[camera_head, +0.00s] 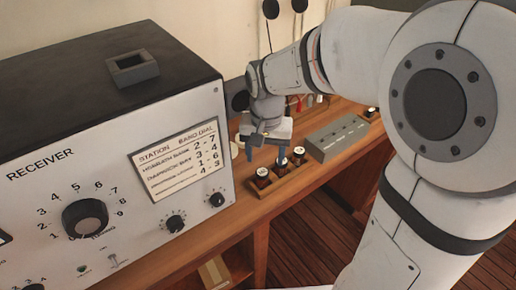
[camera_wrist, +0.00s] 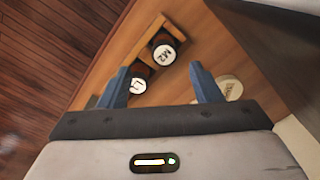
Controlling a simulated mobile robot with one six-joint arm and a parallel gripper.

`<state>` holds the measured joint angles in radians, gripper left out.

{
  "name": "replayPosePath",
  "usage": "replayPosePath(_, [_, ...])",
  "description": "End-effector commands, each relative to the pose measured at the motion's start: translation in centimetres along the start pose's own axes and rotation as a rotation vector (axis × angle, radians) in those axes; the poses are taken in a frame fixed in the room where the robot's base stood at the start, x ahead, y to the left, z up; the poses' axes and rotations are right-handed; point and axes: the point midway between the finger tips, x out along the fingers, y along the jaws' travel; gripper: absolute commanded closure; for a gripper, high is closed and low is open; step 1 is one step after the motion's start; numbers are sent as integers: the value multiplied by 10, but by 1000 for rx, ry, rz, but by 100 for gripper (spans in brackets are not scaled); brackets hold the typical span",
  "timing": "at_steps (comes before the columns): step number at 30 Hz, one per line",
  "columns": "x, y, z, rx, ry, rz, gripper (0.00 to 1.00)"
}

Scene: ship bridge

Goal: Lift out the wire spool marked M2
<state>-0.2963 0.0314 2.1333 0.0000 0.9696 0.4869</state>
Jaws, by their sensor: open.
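The wire spool marked M2 (camera_wrist: 164,54) stands upright in a wooden tray (camera_wrist: 143,38), white label up, at the tray's end in the wrist view. It appears to be the nearest spool (camera_head: 262,172) in the head view, where labels are too small to read. A second spool (camera_wrist: 138,86) beside it has a partly hidden mark. My gripper (camera_wrist: 162,82) is open and empty above the tray. M2 lies ahead of the fingertips, toward the picture's top, not between them. In the head view my gripper (camera_head: 269,146) hangs just behind the spools.
The receiver (camera_head: 100,150) stands close on the left of the bench. A white disc (camera_wrist: 230,88) lies by the right finger in the wrist view. A grey block with holes (camera_head: 337,137) and another spool (camera_head: 370,113) are farther back right. The bench edge drops to the floor (camera_head: 310,240).

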Motion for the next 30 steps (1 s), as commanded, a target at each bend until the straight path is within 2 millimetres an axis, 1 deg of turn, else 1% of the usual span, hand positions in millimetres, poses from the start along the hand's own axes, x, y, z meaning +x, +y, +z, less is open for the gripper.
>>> replayPosePath(3, [9, -5, -1, 6, -10, 6, 42])
replayPosePath(11, [39, -6, -1, 5, -11, 6, 42])
replayPosePath(16, [66, -7, -2, 5, -11, 6, 42])
replayPosePath(18, [73, -7, -2, 4, -9, 5, 42])
replayPosePath(21, [79, -7, -2, 4, -8, 4, 42])
replayPosePath(27, [80, -7, -2, 3, -6, 3, 42])
replayPosePath(30, [80, -7, -2, 3, -6, 3, 49])
